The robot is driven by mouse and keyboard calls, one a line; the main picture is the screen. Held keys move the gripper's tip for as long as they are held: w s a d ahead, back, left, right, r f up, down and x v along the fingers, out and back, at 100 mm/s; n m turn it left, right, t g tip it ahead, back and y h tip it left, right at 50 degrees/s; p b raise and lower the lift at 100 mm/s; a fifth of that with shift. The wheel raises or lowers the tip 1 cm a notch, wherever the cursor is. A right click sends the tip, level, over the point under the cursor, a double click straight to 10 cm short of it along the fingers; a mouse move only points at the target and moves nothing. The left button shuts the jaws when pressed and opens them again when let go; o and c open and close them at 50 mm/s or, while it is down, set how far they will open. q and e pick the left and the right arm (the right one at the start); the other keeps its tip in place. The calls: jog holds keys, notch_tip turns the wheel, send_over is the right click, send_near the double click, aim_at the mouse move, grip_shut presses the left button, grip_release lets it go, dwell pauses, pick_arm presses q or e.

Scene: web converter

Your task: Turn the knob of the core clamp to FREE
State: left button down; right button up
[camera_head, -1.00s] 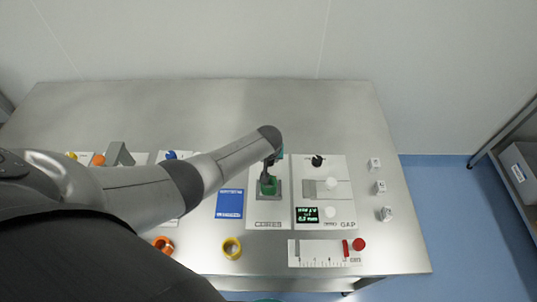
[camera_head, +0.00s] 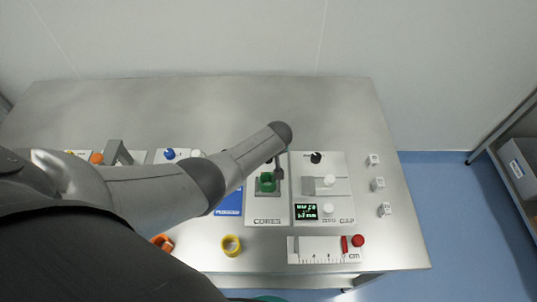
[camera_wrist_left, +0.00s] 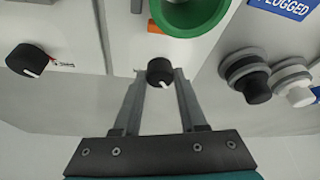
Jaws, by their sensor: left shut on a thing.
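The core clamp's black round knob (camera_wrist_left: 160,72) sits on a pale panel in the left wrist view. Its white mark points to the lower edge of that picture. My left gripper (camera_wrist_left: 160,80) is shut on this knob, one finger at each side. The green ring-shaped core (camera_wrist_left: 190,12) is just beyond the knob. In the head view the green core (camera_head: 267,182) stands on the CORES panel (camera_head: 268,212), and my left gripper (camera_head: 279,172) is right beside it. My arm and gripper mostly hide the knob there. The FREE label cannot be read. My right gripper is not in view.
The GAP panel (camera_head: 341,212), with a black knob (camera_head: 316,158), adjoins on the right. A ruler panel (camera_head: 315,257) lies in front. A yellow ring (camera_head: 231,245) lies front left; white cubes (camera_head: 378,184) stand at right. The table's back (camera_head: 220,105) is clear.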

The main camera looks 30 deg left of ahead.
pick_arm(q)
jog(key=shift+c, duration=2.3)
grip_release()
jog(key=shift+r, duration=0.1)
jog(key=shift+s+d+r+p, duration=0.1)
jog(key=shift+r+p, duration=0.2)
jog(key=shift+p, duration=0.05)
jog(key=p+v, duration=0.6)
jog(key=v, duration=0.8)
jog(key=shift+r, duration=0.2)
jog(key=shift+s, duration=0.1)
